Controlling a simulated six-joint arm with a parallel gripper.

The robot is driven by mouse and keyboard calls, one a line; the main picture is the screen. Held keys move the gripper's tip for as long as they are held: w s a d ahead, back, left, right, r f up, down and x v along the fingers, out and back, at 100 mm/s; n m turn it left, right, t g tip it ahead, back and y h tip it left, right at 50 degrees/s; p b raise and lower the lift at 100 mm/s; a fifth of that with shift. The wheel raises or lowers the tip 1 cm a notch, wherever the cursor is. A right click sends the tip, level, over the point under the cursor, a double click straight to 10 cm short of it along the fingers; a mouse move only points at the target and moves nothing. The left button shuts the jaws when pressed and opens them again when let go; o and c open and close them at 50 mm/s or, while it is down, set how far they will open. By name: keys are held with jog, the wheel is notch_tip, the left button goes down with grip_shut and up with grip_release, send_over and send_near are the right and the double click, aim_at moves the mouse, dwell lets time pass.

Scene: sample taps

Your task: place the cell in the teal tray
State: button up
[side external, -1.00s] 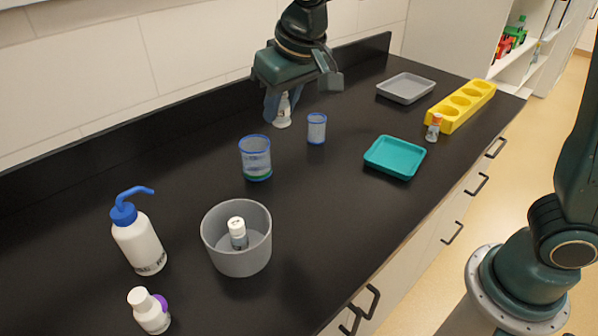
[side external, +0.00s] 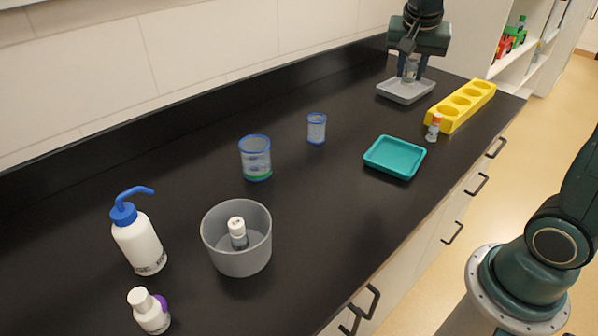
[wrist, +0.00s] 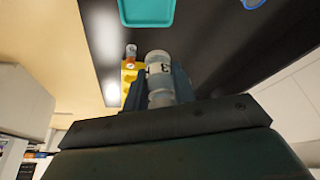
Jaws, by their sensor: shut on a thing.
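My gripper (side external: 411,77) is at the far right of the counter, over the grey tray in the side view. It is shut on a small white vial (wrist: 160,75) with a dark mark on its label. In the side view the fingers hide most of this vial. The teal tray (side external: 394,158) is empty and lies on the counter, nearer the front edge than my gripper. It also shows at the top of the wrist view (wrist: 147,12), apart from the held vial. I cannot tell by name which vial is the cell.
The grey tray (side external: 390,91) lies below my gripper. A yellow rack (side external: 462,108) and an orange-capped vial (side external: 433,127) stand to the right. Two blue-rimmed beakers (side external: 255,158) (side external: 316,128) stand mid-counter. A grey bin (side external: 237,258) holds a white-capped vial (side external: 238,233).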

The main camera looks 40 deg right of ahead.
jog(key=shift+s+d+m, duration=0.3)
jog(key=shift+s+d, duration=0.05)
jog(key=shift+d, duration=0.15)
send_over(395, 155)
jog(key=a, duration=0.2)
jog(key=f, duration=1)
jog(key=s+f, duration=0.1)
jog(key=f, duration=0.4)
jog(key=shift+d+f, duration=0.2)
jog(key=shift+f, duration=0.15)
jog(key=shift+f, duration=2.15)
jog(key=shift+f, duration=0.15)
jog(key=o, duration=1)
jog(key=shift+r, duration=0.2)
